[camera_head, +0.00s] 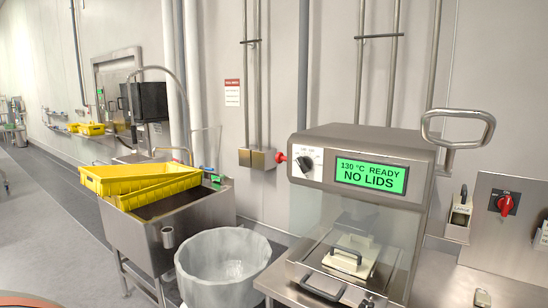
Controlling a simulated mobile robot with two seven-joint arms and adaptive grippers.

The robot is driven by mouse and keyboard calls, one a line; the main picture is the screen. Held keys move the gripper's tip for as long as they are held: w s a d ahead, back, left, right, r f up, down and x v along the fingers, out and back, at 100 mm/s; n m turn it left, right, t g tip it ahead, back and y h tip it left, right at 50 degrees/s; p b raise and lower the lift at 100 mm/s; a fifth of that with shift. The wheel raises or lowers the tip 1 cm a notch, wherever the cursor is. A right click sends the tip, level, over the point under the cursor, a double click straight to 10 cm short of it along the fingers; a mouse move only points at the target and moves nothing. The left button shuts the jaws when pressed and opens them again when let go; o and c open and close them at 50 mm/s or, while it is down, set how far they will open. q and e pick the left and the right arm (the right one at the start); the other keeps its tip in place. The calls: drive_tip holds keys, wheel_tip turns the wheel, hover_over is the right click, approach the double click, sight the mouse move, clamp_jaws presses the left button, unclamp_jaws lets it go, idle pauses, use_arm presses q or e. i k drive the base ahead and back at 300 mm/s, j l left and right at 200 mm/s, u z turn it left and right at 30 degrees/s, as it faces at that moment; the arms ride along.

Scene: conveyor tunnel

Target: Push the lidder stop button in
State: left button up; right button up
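The lidder (350,143) is a grey metal machine on a steel counter at the right of the head view. Its green display (371,176) reads "130 °C READY NO LIDS". A red button (280,158) sticks out from the left side of its head; I cannot tell how far in it is. A black knob (304,164) on a white plate sits just right of it. Below the head is a clear guard, with a pale block with a dark handle (349,255) on the bed. Neither of my grippers is in view.
A large lever handle (458,112) rises at the lidder's right. A panel with a red rotary switch (504,204) stands farther right. A lined bin (222,264) stands left of the counter, beside a steel sink (150,252) with yellow crates (143,178). Floor is clear at far left.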

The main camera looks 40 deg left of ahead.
sight(280, 156)
drive_tip(key=j+z, duration=0.1)
drive_tip(key=j, duration=0.85)
drive_tip(key=j+z, duration=0.15)
drive_tip(key=j, duration=0.8)
drive_tip(key=j+z, duration=0.1)
drive_tip(key=j, duration=0.85)
drive_tip(key=k+j+z, duration=0.1)
drive_tip(key=j, duration=0.85)
